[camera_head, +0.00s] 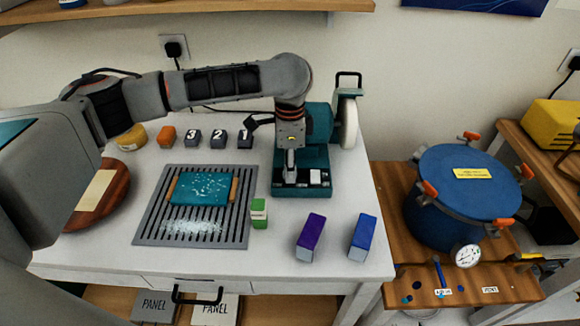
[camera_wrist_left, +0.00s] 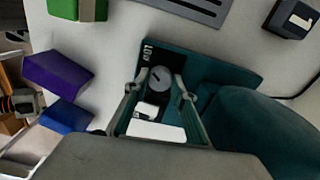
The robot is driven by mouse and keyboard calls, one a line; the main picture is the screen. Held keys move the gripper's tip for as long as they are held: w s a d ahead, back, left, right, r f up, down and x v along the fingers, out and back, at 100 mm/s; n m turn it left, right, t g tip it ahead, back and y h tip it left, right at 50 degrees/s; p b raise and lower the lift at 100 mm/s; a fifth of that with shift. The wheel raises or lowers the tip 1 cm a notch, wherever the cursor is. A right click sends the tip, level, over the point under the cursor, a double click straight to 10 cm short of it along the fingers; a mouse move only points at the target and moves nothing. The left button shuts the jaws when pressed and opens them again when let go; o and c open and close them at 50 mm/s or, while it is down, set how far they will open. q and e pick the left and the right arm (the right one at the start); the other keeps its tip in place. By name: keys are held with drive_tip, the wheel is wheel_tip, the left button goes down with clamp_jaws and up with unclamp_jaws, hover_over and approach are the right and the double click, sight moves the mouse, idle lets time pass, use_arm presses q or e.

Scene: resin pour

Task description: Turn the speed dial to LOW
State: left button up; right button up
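The teal machine (camera_head: 300,188) stands at the back right of the white table, with a grey-white wheel on its right. In the left wrist view its control panel carries a round grey speed dial (camera_wrist_left: 160,77) with a pale pointer mark, a small label reading LOW (camera_wrist_left: 147,50) near it, and a white switch (camera_wrist_left: 147,110). My left gripper (camera_head: 290,172) reaches down over the panel. In the wrist view its two fingers (camera_wrist_left: 160,84) are apart, one on each side of the dial, with gaps visible. Contact with the panel cannot be told. My right gripper is in neither view.
A green block (camera_head: 259,214), a purple block (camera_head: 310,236) and a blue block (camera_head: 363,238) stand in front of the machine. A grey slotted mat (camera_head: 145,222) with a teal slab lies left. Numbered dark blocks (camera_head: 218,139) stand behind it. A blue pressure pot (camera_head: 448,205) stands right.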

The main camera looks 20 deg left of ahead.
use_arm(q)
drive_tip(key=o, duration=0.3)
drive_tip(key=shift+o, duration=0.2)
drive_tip(key=shift+r, duration=0.1)
wheel_tip(320, 180, up, 12)
drive_tip(key=shift+s, duration=0.1)
idle(0.6)
